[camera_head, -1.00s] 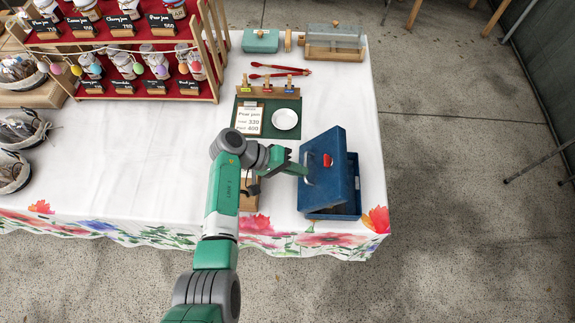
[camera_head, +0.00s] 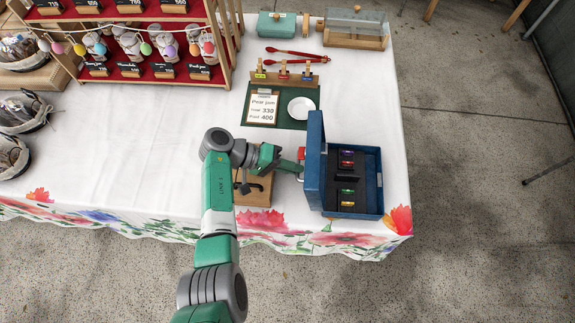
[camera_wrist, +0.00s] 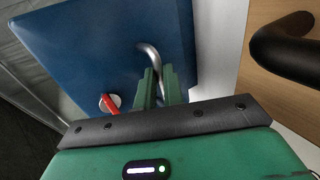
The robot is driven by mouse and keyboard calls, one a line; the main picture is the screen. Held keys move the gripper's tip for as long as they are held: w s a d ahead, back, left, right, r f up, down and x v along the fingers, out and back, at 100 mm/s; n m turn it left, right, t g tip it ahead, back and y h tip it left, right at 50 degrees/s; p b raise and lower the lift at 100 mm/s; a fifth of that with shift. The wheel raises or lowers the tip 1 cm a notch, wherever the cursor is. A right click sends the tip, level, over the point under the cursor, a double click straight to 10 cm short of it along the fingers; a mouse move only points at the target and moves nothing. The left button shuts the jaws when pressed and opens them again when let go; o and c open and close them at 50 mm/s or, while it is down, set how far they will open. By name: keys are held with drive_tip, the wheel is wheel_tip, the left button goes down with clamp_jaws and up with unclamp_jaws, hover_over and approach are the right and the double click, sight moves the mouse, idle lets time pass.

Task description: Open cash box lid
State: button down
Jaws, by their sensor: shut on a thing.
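The blue cash box (camera_head: 379,190) stands near the front right corner of the table. Its lid (camera_head: 315,160) is raised and stands about upright on the left side, and the inside with small coloured items in a dark tray shows. My gripper (camera_head: 296,168) is to the left of the lid, at its outer face. In the wrist view the lid (camera_wrist: 100,50) fills much of the picture, with a curved metal handle (camera_wrist: 150,57) between the green fingers (camera_wrist: 153,88). The gripper is shut on this handle. A red tab on a round lock (camera_wrist: 109,103) is beside it.
A wooden block with a dark handle (camera_head: 253,190) sits just below my gripper. A green board with a price card (camera_head: 262,106) and a white dish (camera_head: 301,107) lies behind the box. Jam shelves (camera_head: 150,72) stand at back left. Middle-left cloth is clear.

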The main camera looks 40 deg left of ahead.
drive_tip(key=shift+s+f, duration=0.25)
drive_tip(key=shift+f, duration=0.7)
drive_tip(key=c, duration=1.5)
unclamp_jaws()
drive_tip(key=shift+a, duration=0.1)
drive_tip(key=shift+r, duration=0.15)
drive_tip(key=shift+r, duration=0.15)
drive_tip(key=v, duration=0.8)
drive_tip(key=shift+r+p, duration=0.1)
drive_tip(key=shift+p, duration=0.3)
